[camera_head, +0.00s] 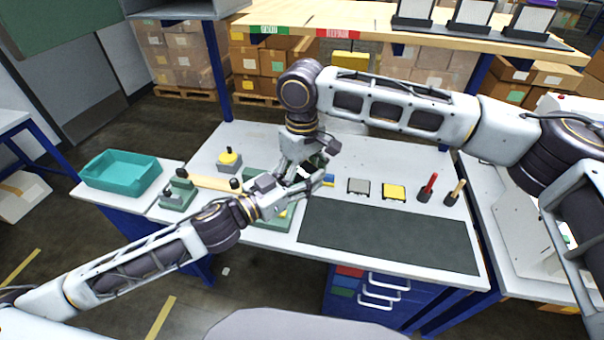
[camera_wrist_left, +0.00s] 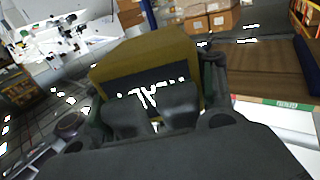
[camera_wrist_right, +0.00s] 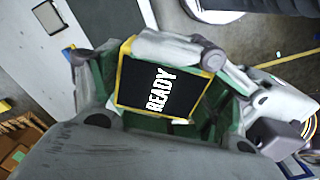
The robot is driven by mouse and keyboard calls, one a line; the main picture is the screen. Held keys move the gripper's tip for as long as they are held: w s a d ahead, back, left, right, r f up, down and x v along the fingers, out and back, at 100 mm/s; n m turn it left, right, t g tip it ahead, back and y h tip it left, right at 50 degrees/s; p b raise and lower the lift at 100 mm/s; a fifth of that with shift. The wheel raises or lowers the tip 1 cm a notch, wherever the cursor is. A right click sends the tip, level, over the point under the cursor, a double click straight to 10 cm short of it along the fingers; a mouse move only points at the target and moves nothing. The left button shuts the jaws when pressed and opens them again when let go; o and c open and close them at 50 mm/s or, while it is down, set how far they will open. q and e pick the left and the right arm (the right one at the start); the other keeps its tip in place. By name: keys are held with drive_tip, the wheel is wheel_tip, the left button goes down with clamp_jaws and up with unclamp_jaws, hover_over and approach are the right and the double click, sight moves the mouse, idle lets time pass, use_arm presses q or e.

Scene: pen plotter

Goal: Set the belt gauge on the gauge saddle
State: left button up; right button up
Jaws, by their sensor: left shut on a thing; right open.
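My left gripper (camera_head: 296,184) is shut on a yellow block with a black face (camera_wrist_left: 150,70), possibly the belt gauge. In the right wrist view a black face reading READY (camera_wrist_right: 163,90), framed in yellow, appears between the fingers of my right gripper (camera_wrist_right: 200,95). It looks like the same block. The right gripper is open and comes down from above, close to the left one. In the head view the two grippers overlap and largely hide the block. A green device with a cream beam (camera_head: 212,182) stands at the left of the table. I cannot tell which part is the gauge saddle.
A grey block (camera_head: 358,186) and a yellow-topped block (camera_head: 393,191) sit right of the grippers. Red (camera_head: 427,187) and wooden-handled (camera_head: 455,193) tools stand beyond them. A dark mat (camera_head: 390,237) lies clear in front. A teal tray (camera_head: 120,170) is at far left.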

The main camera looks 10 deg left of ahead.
drive_tip(key=c, duration=0.7)
use_arm(q)
drive_tip(key=o, duration=1.2)
use_arm(e)
drive_tip(key=shift+c, duration=0.3)
